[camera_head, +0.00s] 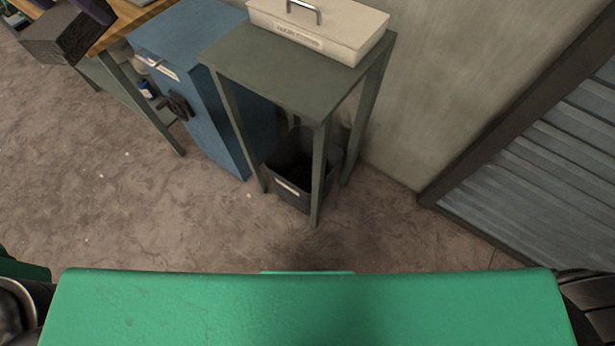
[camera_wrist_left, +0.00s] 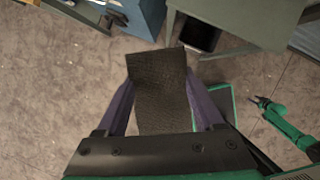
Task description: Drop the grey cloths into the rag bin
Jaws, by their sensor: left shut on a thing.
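A dark grey cloth (camera_wrist_left: 160,90) hangs between the purple fingers of my left gripper (camera_wrist_left: 162,100) in the left wrist view; the gripper is shut on it. A dark open-topped bin (camera_head: 287,186) with a pale label stands on the floor under a small green-grey table in the head view. The bin (camera_wrist_left: 197,34) also shows beyond the cloth, up and right, in the left wrist view. The cloth is apart from the bin. A green arm end with a dark tip, apparently my right (camera_wrist_left: 265,108), shows small in the left wrist view.
The green-grey table (camera_head: 290,75) carries a cream box (camera_head: 320,30) with a metal handle; its legs stand around the bin. A blue cabinet (camera_head: 205,95) is close on the left. A wall and slatted shutter (camera_head: 545,165) are at right. The floor in front is clear.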

